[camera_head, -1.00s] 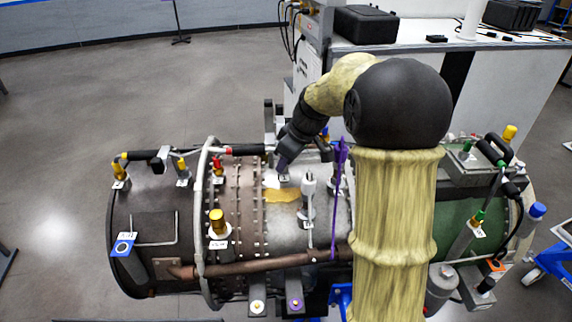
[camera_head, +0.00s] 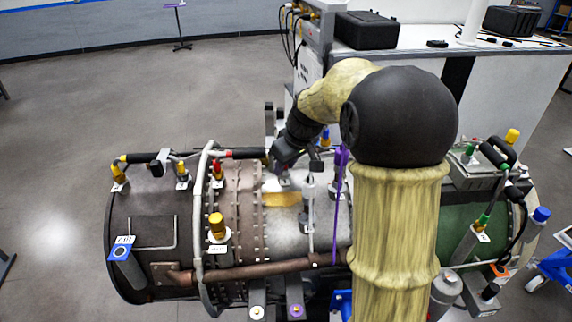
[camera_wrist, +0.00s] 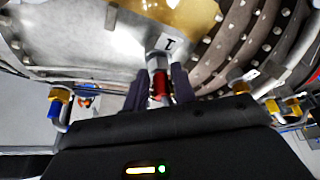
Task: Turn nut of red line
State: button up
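In the wrist view, a red fitting (camera_wrist: 160,87) with a silver nut (camera_wrist: 157,61) at its top stands by a small white tag marked 1. My gripper's two dark fingers (camera_wrist: 160,92) stand on either side of the red fitting. Whether they touch it or leave a small gap I cannot tell. In the head view my gripper (camera_head: 284,157) is over the turbine's upper middle, at the right end of a black hose (camera_head: 250,153). The fitting between the fingers is hidden there. Another red fitting (camera_head: 217,170) stands by the pale ring.
The turbine (camera_head: 280,225) carries several yellow fittings, one tall yellow-capped one (camera_head: 217,228) at the front. A purple line (camera_head: 337,210) runs down right of my gripper. In the wrist view, fittings stand left (camera_wrist: 57,103) and right (camera_wrist: 240,88). A white bench (camera_head: 480,70) stands behind.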

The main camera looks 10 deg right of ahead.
jog(key=shift+o, duration=1.4)
jog(key=b+v, duration=0.3)
jog(key=v, duration=1.4)
jog(key=shift+r, duration=0.2)
jog(key=shift+s+f, duration=0.1)
